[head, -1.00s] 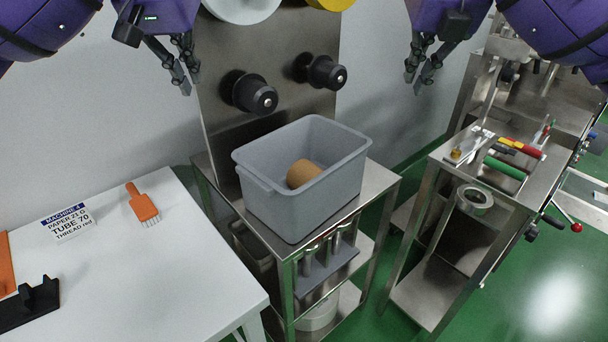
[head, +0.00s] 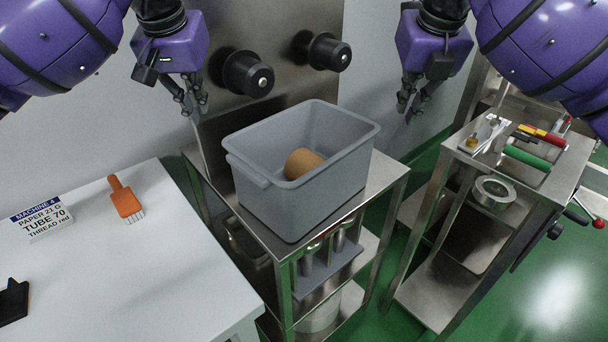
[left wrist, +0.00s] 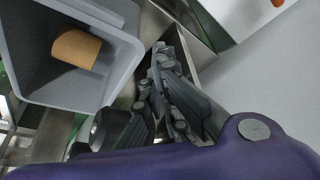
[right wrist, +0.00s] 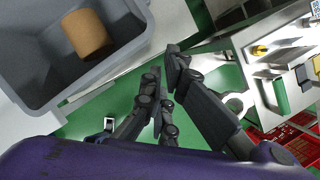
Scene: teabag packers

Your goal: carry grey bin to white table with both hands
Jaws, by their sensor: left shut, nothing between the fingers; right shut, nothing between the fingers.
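The grey bin (head: 305,205) stands upright on a steel cart (head: 385,185), with a brown cylinder (head: 302,163) inside it. The bin also shows in the left wrist view (left wrist: 75,95) and the right wrist view (right wrist: 120,50). My left gripper (head: 197,115) is shut and empty, behind and left of the bin, apart from it. My right gripper (head: 408,112) is shut and empty, beyond the bin's right end, also apart from it. The white table (head: 150,270) is at the left, beside the cart.
Black knobs (head: 248,74) stick out of the steel panel behind the bin. A second steel cart (head: 470,160) with tools stands at the right.

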